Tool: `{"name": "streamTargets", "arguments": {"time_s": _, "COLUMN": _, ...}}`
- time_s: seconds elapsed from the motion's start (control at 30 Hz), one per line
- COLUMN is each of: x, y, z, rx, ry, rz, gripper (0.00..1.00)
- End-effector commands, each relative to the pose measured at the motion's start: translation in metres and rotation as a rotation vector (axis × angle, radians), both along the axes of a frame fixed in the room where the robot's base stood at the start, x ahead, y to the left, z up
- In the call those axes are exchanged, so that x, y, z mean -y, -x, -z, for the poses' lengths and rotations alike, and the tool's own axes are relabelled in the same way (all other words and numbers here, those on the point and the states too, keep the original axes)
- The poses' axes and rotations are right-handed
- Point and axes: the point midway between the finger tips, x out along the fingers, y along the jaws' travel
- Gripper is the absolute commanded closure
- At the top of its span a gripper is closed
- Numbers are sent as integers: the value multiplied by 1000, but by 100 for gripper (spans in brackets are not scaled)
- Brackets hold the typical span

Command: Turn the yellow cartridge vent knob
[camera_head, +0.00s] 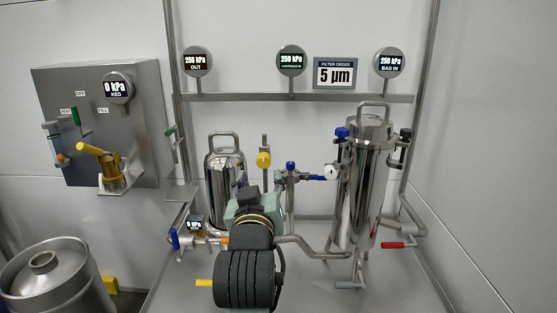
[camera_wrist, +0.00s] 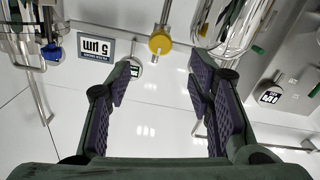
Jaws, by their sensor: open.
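The yellow vent knob (camera_head: 263,159) is a round knob on a thin upright steel pipe, just right of the shorter steel cartridge housing (camera_head: 212,172). In the wrist view the yellow knob (camera_wrist: 160,42) shows at the top middle, with a pale stub pointing down from it. My gripper (camera_wrist: 159,82) is open and empty. In that view its two dark padded fingers stand to either side of the knob's line, and the knob lies beyond the fingertips, apart from them. In the head view my arm stands below the knob and covers the lower piping; the fingertips cannot be made out.
A tall steel filter housing (camera_head: 355,195) with blue and black valve knobs stands at right. A blue-handled valve (camera_head: 291,166) is near the knob. A gauge rail (camera_head: 330,98) runs above. A keg panel (camera_head: 140,130) and keg (camera_head: 45,275) are at left.

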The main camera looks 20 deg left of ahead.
Motion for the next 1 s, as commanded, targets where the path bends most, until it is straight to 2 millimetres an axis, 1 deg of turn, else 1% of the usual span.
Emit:
{"name": "streamTargets", "arguments": {"time_s": 0.27, "x": -4, "y": -14, "z": -7, "rx": -8, "ry": 3, "rz": 3, "gripper": 52}}
{"name": "streamTargets", "arguments": {"time_s": 0.47, "x": -7, "y": -27, "z": -6, "rx": -8, "ry": 3, "rz": 1, "gripper": 52}}
{"name": "streamTargets", "arguments": {"time_s": 0.5, "x": -11, "y": -38, "z": -1, "rx": -6, "ry": 2, "rz": 1, "gripper": 52}}
{"name": "streamTargets", "arguments": {"time_s": 0.7, "x": -22, "y": -76, "z": -1, "rx": -3, "ry": 0, "rz": 1, "gripper": 52}}
{"name": "streamTargets", "arguments": {"time_s": 0.83, "x": -27, "y": -92, "z": -1, "rx": -2, "ry": 1, "rz": 0, "gripper": 52}}
{"name": "streamTargets", "arguments": {"time_s": 1.0, "x": -29, "y": -102, "z": 0, "rx": -1, "ry": -1, "rz": -1, "gripper": 52}}
